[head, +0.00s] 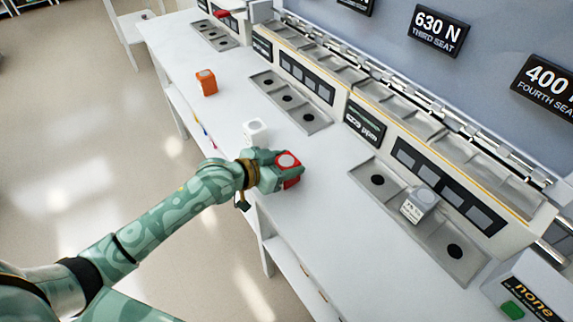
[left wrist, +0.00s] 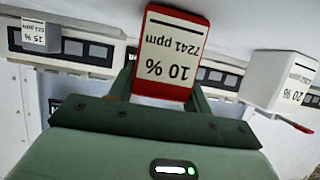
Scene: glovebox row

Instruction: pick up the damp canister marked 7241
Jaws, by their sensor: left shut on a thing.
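A red canister (head: 291,183) with a pale top is in my left gripper (head: 276,171), over the white bench near its front edge. In the left wrist view the red canister (left wrist: 168,52) shows a white label, upside down, reading 7241 ppm and 10 %. The green fingers of my left gripper (left wrist: 163,85) are shut on either side of it. I cannot tell whether its base touches the bench. My right gripper is not in view.
A white canister (head: 255,131) stands close behind the held one; an orange canister (head: 206,83) is farther left. A grey-white canister (head: 418,204) sits in a steel tray with round holes (head: 378,180). A box marked none (head: 530,295) stands at lower right.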

